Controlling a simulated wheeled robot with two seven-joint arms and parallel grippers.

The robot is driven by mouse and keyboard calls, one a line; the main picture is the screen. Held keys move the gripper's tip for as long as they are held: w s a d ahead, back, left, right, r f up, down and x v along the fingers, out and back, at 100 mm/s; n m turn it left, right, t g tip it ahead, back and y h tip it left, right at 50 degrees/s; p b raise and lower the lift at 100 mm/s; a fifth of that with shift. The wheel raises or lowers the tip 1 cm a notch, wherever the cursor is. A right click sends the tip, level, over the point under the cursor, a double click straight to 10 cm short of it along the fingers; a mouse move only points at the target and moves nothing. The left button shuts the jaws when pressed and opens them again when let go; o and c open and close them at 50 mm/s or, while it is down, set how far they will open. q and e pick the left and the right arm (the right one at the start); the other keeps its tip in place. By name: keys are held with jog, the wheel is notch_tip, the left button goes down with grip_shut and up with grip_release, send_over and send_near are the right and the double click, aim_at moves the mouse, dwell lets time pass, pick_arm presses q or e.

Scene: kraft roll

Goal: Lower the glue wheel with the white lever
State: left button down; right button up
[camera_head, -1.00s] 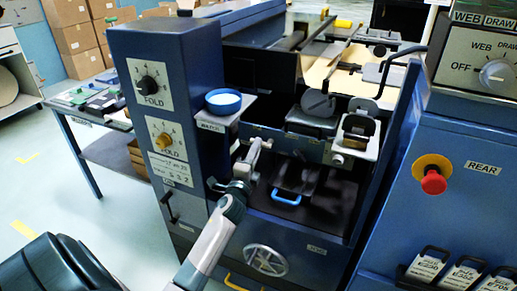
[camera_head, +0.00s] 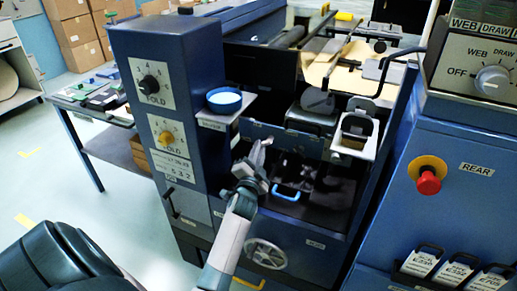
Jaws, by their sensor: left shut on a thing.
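My left gripper (camera_head: 262,146) reaches up from the bottom of the head view to the front of the blue machine, just right of the dial column. Its jaws are shut on a small pale piece that I take for the white lever; the fingers hide most of it. The glue wheel cannot be told apart clearly in the dark bay behind the gripper. A tray with a blue handle (camera_head: 287,193) lies in that bay, right of my wrist. My right gripper is out of view.
A blue cup (camera_head: 224,100) stands on a small shelf above and left of the gripper. The dial column (camera_head: 163,60) is close on the left. Metal brackets (camera_head: 354,137) stick out on the right. A handwheel (camera_head: 265,254) sits below, and a red button (camera_head: 429,183) is further right.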

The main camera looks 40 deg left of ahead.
pick_arm(q)
jog(key=shift+f, duration=0.1)
jog(key=c, duration=1.7)
grip_release()
jog(key=shift+c, duration=0.2)
